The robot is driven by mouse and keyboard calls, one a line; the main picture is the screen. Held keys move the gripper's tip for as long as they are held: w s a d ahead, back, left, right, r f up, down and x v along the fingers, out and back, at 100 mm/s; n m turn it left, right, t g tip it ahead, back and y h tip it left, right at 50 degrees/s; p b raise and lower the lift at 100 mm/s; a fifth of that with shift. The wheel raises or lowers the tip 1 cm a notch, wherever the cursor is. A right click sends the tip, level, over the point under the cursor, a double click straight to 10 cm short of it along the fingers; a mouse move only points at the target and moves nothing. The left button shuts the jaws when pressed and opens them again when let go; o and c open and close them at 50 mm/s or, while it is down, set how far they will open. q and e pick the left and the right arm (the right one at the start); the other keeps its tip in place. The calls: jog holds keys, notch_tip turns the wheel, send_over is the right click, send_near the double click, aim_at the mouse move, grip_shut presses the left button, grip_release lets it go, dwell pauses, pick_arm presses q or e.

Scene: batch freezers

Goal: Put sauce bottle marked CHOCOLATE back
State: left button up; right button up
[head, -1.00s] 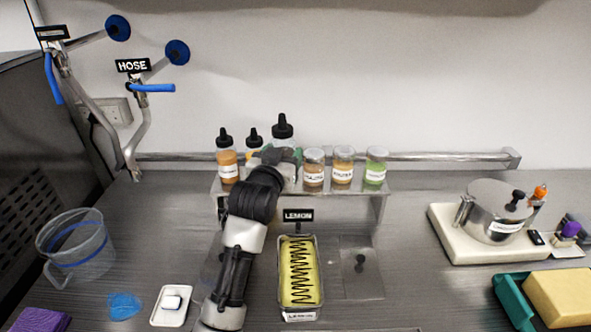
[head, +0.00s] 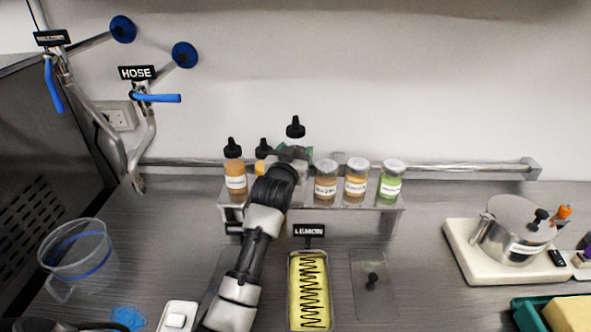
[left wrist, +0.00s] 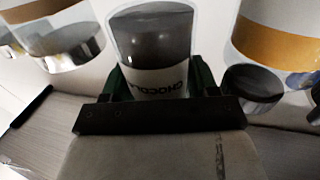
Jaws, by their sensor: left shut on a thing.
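My left gripper (head: 290,154) is shut on the sauce bottle marked CHOCOLATE (head: 295,129), a bottle with a black nozzle cap. In the head view its cap stands higher than the neighbouring caps, and the gripper and arm hide its lower part. In the left wrist view the bottle (left wrist: 150,40) is dark inside, with a white label partly reading "CHOCOL", between green finger pads (left wrist: 155,85). It looks upright at the metal shelf (head: 385,206). I cannot tell whether its base touches the shelf. My right gripper is not in view.
Two sauce bottles (head: 235,170) (head: 264,152) stand left of the held bottle. Three lidded jars (head: 326,182) (head: 356,180) (head: 390,183) stand close on its right. Below are the LEMON pan (head: 293,300), a clear jug (head: 72,262) and a steel pot (head: 515,232).

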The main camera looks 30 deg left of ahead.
pick_arm(q)
notch_tip(320, 180, down, 5)
jog(key=shift+p, duration=0.4)
jog(key=shift+f, duration=0.45)
jog(key=shift+f, duration=0.1)
jog(key=o, duration=0.7)
jog(key=shift+c, duration=0.2)
jog(key=shift+s+d+p, duration=0.1)
jog(key=shift+s+p, duration=0.15)
jog(key=shift+p, duration=0.1)
jog(key=s+d+p, duration=0.1)
jog(key=s+p, duration=0.3)
jog(key=s, duration=0.3)
jog(key=shift+d, duration=0.15)
